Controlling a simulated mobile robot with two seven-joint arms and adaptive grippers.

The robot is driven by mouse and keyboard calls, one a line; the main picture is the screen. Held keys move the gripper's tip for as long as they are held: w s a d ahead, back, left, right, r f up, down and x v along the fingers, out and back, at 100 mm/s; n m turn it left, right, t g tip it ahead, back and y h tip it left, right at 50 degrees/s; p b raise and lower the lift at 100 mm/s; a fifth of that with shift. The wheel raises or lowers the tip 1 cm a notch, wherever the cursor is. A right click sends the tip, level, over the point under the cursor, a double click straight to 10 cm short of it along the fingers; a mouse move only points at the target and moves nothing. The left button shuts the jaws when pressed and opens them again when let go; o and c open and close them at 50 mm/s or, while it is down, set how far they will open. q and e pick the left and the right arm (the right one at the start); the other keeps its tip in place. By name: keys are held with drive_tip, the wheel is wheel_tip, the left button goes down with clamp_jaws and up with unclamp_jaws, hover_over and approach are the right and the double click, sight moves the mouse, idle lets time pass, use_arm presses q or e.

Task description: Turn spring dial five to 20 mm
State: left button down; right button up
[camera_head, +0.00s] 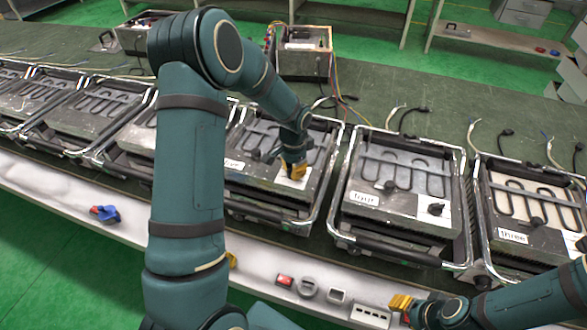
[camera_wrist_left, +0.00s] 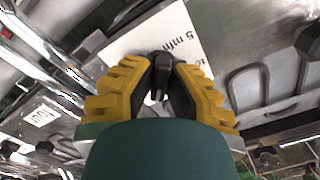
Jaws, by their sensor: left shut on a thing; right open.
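Dial five is a small black knob, seen in the left wrist view (camera_wrist_left: 160,68), on a white scale plate (camera_wrist_left: 184,30) with a visible "5 mm" mark. The plate also shows in the head view (camera_head: 296,180), on the heating unit (camera_head: 262,186) left of the one labelled "four". My left gripper (camera_head: 292,168) reaches down onto this knob, its yellow fingers (camera_wrist_left: 157,88) shut around it. The knob's pointer and a 20 mm mark cannot be made out. My right gripper (camera_head: 402,303) is low at the right, open and away from the units.
Unit four (camera_head: 400,190) and unit three (camera_head: 530,210) stand to the right, with more units in a row to the left. Metal handle frames rise around each unit. A white front ledge carries a red switch (camera_head: 285,281) and sockets (camera_head: 371,316). A wired box (camera_head: 303,60) stands behind.

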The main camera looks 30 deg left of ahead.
use_arm(q)
drive_tip(key=shift+s+m, duration=0.1)
drive_tip(key=shift+m, duration=1.8)
drive_tip(key=shift+f+p, duration=0.1)
drive_tip(key=shift+p, duration=0.2)
drive_tip(key=c, duration=1)
unclamp_jaws()
drive_tip(key=shift+r, duration=0.55)
wheel_tip(320, 180, up, 11)
drive_tip(key=shift+r, duration=0.1)
